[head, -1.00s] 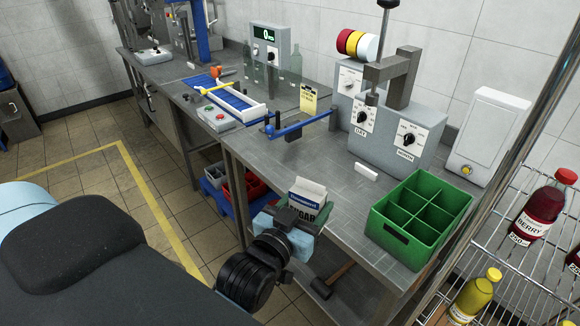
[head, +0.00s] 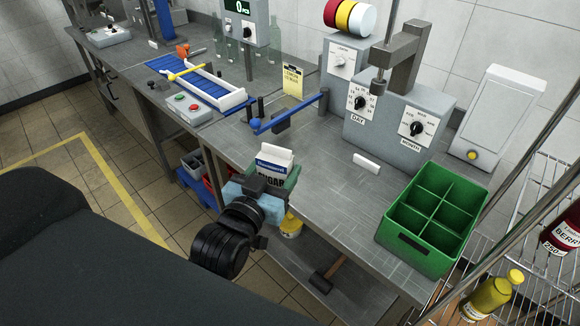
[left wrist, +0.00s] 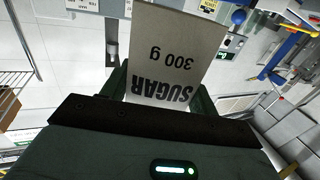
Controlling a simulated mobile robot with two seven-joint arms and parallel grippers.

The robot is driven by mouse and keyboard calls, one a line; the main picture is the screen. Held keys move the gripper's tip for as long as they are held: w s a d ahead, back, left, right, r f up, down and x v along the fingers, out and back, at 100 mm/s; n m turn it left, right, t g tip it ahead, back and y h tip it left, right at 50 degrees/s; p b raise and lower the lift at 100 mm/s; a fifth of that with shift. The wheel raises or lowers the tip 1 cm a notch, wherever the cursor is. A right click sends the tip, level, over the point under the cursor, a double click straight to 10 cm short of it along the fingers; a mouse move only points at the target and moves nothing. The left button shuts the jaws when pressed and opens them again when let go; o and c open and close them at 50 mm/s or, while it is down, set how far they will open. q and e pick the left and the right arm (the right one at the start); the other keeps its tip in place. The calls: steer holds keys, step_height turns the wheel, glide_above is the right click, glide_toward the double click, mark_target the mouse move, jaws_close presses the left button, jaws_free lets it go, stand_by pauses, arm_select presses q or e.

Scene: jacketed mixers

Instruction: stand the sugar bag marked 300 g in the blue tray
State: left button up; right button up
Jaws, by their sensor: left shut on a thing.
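The sugar bag (head: 273,160) is white with a blue band and the word SUGAR. My left gripper (head: 272,182) is shut on it and holds it upright, off the front edge of the worktop in the head view. In the left wrist view the bag (left wrist: 172,52) reads SUGAR 300 g, upside down in the picture, between the green fingers. I cannot pick out the blue tray for sure; a low blue carrier under the bench (head: 190,184) is partly hidden. My right gripper is not in view.
A green divided crate (head: 452,201) stands empty at the worktop's front right. A grey machine (head: 394,119) with DAY and MONTH dials stands behind it. A blue lever (head: 290,115) and a small white block (head: 366,162) are on the worktop. Bare metal lies between them.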

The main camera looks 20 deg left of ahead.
arm_select(q)
steer(key=w+d+f+m+g+h, duration=0.1)
steer(key=w+d+f+m+h, duration=0.3)
steer(key=d, duration=0.7)
steer(key=w+f+h, duration=0.2)
steer(key=w+f, duration=0.2)
steer(key=f, duration=0.1)
steer(key=shift+w+d, duration=0.25)
steer(key=shift+w, duration=0.15)
steer(key=shift+a, duration=0.1)
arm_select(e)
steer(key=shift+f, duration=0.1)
